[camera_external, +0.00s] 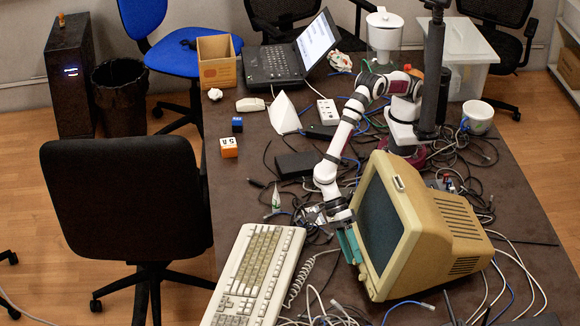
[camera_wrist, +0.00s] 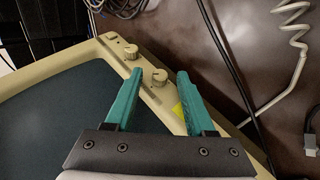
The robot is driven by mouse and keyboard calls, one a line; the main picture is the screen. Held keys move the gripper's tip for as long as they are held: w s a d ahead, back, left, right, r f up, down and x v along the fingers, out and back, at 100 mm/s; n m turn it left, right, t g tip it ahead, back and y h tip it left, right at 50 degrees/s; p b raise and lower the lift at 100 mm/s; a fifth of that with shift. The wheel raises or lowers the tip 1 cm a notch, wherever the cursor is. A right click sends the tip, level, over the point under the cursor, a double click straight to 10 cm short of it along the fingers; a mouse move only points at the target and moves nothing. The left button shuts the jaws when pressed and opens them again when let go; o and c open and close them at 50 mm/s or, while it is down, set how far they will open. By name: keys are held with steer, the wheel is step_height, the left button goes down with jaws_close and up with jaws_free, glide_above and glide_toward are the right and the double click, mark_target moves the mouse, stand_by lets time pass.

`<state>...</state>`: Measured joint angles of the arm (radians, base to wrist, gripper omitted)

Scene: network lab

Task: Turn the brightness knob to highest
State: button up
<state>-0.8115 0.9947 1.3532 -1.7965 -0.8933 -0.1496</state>
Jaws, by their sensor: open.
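The beige monitor (camera_external: 445,215) stands tilted on the table in the external view, its dark screen (camera_external: 380,226) facing left. In the wrist view two small beige knobs show on its bezel, one nearer knob (camera_wrist: 158,77) and one farther knob (camera_wrist: 132,52). I cannot tell which is the brightness knob, and their markings are too small to read. My gripper (camera_wrist: 159,76) has teal fingers, open and empty. The nearer knob appears between the fingertips, with no clear contact.
A beige keyboard (camera_external: 254,275) lies left of the monitor. A coiled cord (camera_wrist: 297,45) and loose black cables lie beside the bezel. Many cables clutter the table around my arm. A black box (camera_external: 297,164), a white pyramid (camera_external: 284,115) and a laptop (camera_external: 290,55) are farther back.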

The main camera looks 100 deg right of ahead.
jaws_close()
steer(key=shift+r, duration=0.1)
stand_by(0.4)
steer(key=h, duration=0.1)
steer(key=m+t+h, duration=0.1)
steer(key=h, duration=0.1)
steer(key=shift+a+r+m, duration=0.2)
steer(key=shift+a+m, duration=0.1)
steer(key=shift+a, duration=0.1)
steer(key=shift+a+m+h, duration=0.2)
steer(key=shift+m+h, duration=0.4)
steer(key=shift+h, duration=1.1)
steer(key=shift+s, duration=0.1)
jaws_free()
